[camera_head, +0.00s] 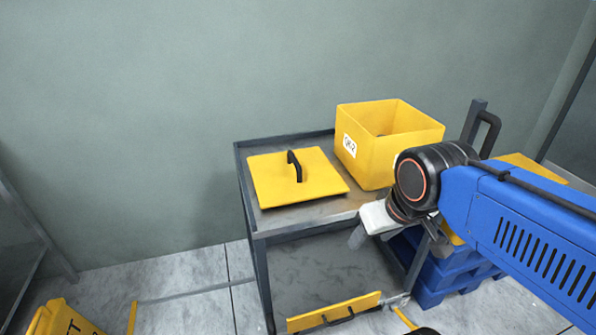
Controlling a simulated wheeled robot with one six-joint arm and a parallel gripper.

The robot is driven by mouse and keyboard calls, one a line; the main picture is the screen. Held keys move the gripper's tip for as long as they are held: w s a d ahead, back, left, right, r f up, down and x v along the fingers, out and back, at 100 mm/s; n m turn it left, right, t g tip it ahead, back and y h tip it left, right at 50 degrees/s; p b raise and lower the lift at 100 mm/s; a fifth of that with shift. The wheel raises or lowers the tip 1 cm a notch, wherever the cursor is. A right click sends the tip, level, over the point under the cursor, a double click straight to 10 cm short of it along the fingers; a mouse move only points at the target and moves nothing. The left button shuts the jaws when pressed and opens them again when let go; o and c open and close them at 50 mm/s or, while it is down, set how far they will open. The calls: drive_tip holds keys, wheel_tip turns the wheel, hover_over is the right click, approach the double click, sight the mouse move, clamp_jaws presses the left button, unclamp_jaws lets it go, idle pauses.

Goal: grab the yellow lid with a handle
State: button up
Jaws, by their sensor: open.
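The yellow lid (275,182) lies flat on the top shelf of a grey metal cart, at the left. Its black arched handle (295,165) stands up from the middle of the plate. My gripper (398,256) is in front of the cart's right side, to the right of the lid and apart from it. It points downward, is open and holds nothing visible. My blue arm comes in from the right and hides part of the cart's right end.
A yellow open box (373,161) with a label stands right of the lid on the cart (310,219). Another yellow panel with a dark handle (333,313) sits on the lower shelf. Blue pallets (437,296) lie at the right. A yellow floor sign (62,319) stands at lower left.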

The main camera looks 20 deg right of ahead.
drive_tip(key=o, duration=1.2)
drive_tip(key=shift+w+a+r+m, duration=0.1)
drive_tip(key=shift+w+r+m, duration=0.4)
drive_tip(key=shift+w+r, duration=0.5)
drive_tip(key=shift+c, duration=0.2)
drive_tip(key=w+a+r+m+g, duration=0.2)
drive_tip(key=w+a+r+m, duration=0.2)
drive_tip(key=w+r+m, duration=0.75)
drive_tip(key=w+a+r+m+g, duration=0.3)
drive_tip(key=w+r+m, duration=0.35)
drive_tip(key=w, duration=1.05)
drive_tip(key=n, duration=0.1)
hover_over(294, 157)
drive_tip(key=f, duration=1.1)
drive_tip(key=shift+w+d+f, duration=0.1)
drive_tip(key=shift+d+f, duration=0.15)
drive_tip(key=shift+d, duration=0.05)
drive_tip(key=shift+a+f, duration=0.15)
drive_tip(key=shift+f, duration=1.2)
drive_tip(key=shift+a+f, duration=0.15)
drive_tip(key=shift+f, duration=1.2)
